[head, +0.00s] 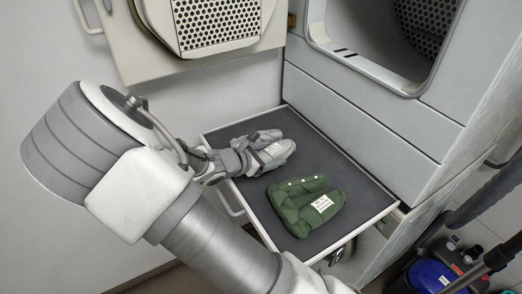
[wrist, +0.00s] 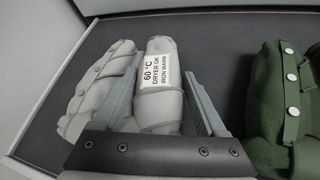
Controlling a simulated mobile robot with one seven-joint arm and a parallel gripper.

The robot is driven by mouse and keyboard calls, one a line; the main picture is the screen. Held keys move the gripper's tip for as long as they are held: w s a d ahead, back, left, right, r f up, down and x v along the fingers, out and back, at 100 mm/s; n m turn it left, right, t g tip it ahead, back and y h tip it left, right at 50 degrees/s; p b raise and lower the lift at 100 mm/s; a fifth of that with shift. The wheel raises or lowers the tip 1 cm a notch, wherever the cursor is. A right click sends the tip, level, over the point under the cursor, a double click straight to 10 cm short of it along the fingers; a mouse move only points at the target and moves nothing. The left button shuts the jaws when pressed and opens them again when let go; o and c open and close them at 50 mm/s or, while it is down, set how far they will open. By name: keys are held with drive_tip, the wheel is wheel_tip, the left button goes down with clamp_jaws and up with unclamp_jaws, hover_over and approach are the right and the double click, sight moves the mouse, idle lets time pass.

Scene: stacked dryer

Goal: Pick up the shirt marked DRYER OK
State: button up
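The grey folded shirt (head: 268,150) lies on the dark pull-out shelf. In the wrist view, the grey shirt (wrist: 160,108) has a white label reading "60 °C DRYER OK IRON WARM". My gripper (wrist: 158,70) is open, its two fingers on either side of the shirt's labelled right part. The left finger lies over the fold between the shirt's two parts. Whether the fingers touch the cloth is unclear. In the head view, my gripper (head: 254,158) is over the near left side of this shirt and hides some of it.
A green folded garment (head: 306,204) with buttons and an unreadable label lies to the right on the same shelf (head: 335,172). The dryer's open door (head: 220,25) is above at the back, its drum opening (head: 385,35) at upper right. A vacuum cleaner (head: 440,275) stands at lower right.

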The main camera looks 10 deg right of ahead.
clamp_jaws()
drive_tip(key=shift+r, duration=0.1)
drive_tip(key=shift+r, duration=0.45)
drive_tip(key=r, duration=0.2)
drive_tip(key=r+p, duration=0.1)
drive_tip(key=shift+s+d+r, duration=0.15)
drive_tip(key=shift+s+r, duration=0.1)
drive_tip(key=shift+r, duration=0.05)
drive_tip(key=s+d+r+p, duration=0.1)
drive_tip(key=s+d+r, duration=0.5)
drive_tip(key=s, duration=0.3)
drive_tip(key=shift+r, duration=0.15)
